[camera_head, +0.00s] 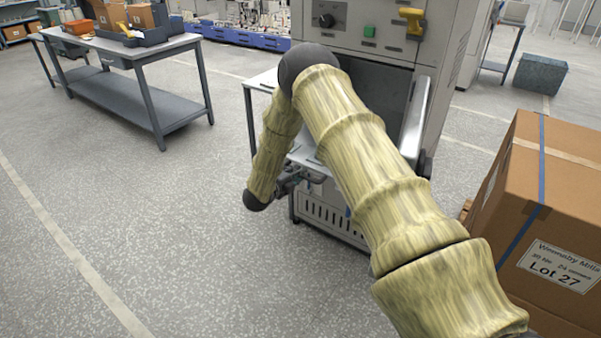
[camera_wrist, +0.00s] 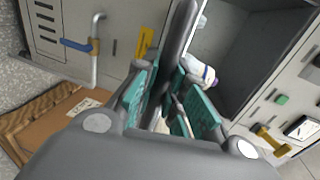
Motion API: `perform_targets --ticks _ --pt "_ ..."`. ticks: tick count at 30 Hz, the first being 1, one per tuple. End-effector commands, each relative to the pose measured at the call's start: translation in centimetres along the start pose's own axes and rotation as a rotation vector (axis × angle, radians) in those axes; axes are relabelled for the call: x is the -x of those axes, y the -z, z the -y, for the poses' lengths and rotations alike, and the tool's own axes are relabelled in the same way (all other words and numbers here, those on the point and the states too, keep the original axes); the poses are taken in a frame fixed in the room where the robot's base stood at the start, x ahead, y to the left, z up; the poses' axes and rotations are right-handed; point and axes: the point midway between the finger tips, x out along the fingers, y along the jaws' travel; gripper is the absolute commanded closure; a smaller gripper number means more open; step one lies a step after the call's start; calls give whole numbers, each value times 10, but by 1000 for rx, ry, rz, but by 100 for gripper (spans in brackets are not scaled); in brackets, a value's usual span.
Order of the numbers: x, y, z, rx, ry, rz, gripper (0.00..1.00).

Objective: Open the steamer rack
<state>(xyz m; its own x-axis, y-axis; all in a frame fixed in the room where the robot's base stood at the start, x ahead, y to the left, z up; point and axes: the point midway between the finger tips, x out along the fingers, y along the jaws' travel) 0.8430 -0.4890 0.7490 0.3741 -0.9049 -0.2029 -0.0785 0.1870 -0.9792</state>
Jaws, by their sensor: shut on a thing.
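The steamer (camera_head: 365,35) is a grey cabinet with a dark open chamber (camera_head: 372,92), partly hidden behind my arm. The chamber also shows in the wrist view (camera_wrist: 258,50). My gripper (camera_head: 288,180) is low in front of the cabinet, below the chamber opening. In the wrist view my gripper (camera_wrist: 172,88) has its teal-padded fingers around a long dark grey bar (camera_wrist: 181,35), which runs along the chamber side and seems to be the rack's front handle. A white bobbin with purple and yellow marks (camera_wrist: 202,72) lies just beyond the bar.
A stacked carton (camera_head: 555,190) stands close on the right. A workbench (camera_head: 125,60) is at the back left. The floor left of the cabinet is clear.

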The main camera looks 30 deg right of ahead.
Motion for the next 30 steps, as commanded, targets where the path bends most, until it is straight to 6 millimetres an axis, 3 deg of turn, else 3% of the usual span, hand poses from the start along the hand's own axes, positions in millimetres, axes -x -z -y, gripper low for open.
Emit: perform_targets --ticks 4,12,13,16,30 --pt "24 0 -7 0 -3 2 100" --pt "26 0 -6 0 -2 1 100" --pt "26 0 -6 0 -2 1 83" --pt "26 0 -6 0 -2 1 65" --pt "35 0 -6 1 -2 0 65"
